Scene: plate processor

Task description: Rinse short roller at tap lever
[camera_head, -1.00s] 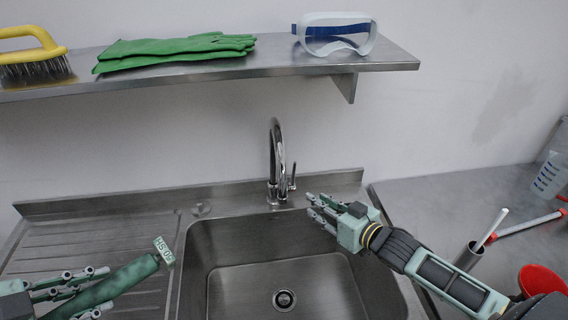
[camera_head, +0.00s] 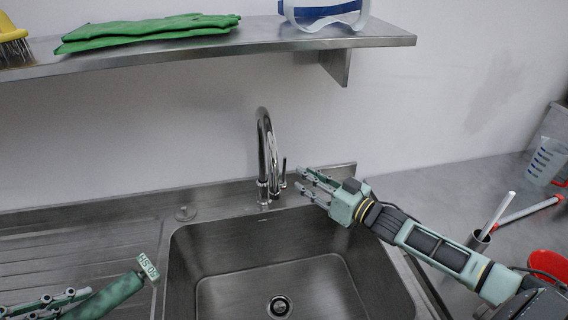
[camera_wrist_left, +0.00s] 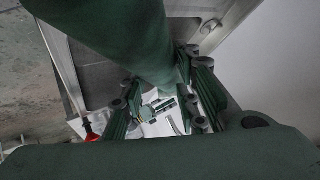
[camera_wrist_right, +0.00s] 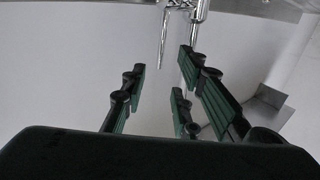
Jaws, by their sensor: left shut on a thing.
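In the left wrist view the roller (camera_wrist_left: 115,35) runs between the fingers. The chrome tap (camera_head: 266,155) stands behind the sink, and its thin upright tap lever (camera_head: 284,172) is on its right side. My right gripper (camera_head: 312,184) is open and empty, just right of the lever and apart from it. The lever (camera_wrist_right: 163,42) also shows ahead of the fingers in the right wrist view.
The steel sink (camera_head: 345,270) is empty, with a drain in its floor. A shelf (camera_head: 240,46) above holds green gloves (camera_head: 150,30), goggles (camera_head: 325,12) and a brush. On the right bench are a metal holder with a rod, a red funnel (camera_head: 548,264) and a clear beaker (camera_head: 545,160).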

